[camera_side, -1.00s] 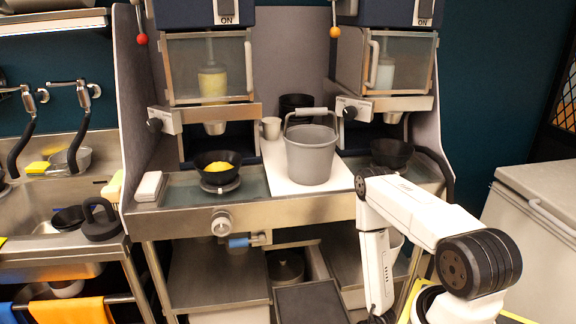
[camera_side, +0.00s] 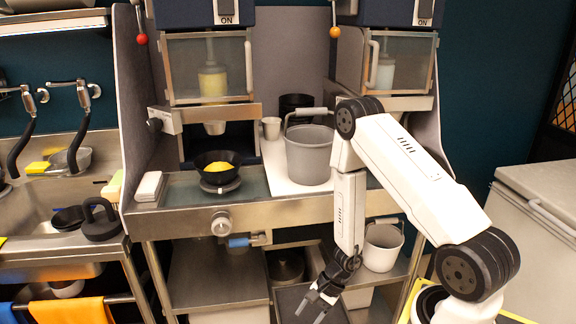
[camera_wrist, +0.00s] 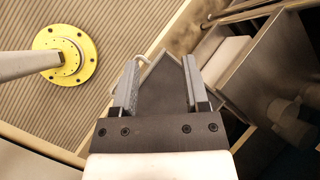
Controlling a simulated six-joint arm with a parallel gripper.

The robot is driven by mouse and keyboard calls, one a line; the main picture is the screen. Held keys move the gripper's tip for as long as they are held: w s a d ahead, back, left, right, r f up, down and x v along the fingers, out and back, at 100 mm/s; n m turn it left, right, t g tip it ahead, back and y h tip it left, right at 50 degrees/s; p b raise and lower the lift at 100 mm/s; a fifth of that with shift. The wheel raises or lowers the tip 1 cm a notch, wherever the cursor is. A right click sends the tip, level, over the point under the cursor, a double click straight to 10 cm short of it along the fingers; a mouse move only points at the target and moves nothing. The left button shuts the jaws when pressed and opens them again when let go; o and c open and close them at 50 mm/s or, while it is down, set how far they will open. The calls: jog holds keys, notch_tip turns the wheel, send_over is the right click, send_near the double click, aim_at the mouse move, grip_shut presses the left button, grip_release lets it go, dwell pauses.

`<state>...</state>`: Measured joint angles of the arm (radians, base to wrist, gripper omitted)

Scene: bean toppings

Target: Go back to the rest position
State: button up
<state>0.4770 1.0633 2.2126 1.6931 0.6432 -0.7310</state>
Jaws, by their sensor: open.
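My gripper (camera_side: 318,303) hangs low in front of the counter, near the lower shelf, in the side view.
A grey bucket (camera_side: 309,158) and a black bowl with yellow food (camera_side: 217,172) stand on the counter (camera_side: 275,211). A smaller white bucket (camera_side: 382,247) is on the lower shelf. A white chest (camera_side: 540,235) stands at right. The wrist view shows a yellow round flange (camera_wrist: 80,58).

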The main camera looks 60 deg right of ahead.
notch_tip(320, 180, up, 23)
jog(key=a+n+h, duration=0.3)
jog(key=n+h, duration=0.3)
jog(key=n, duration=1.1)
jog(key=shift+s+h, duration=0.2)
jog(key=shift+h, duration=0.2)
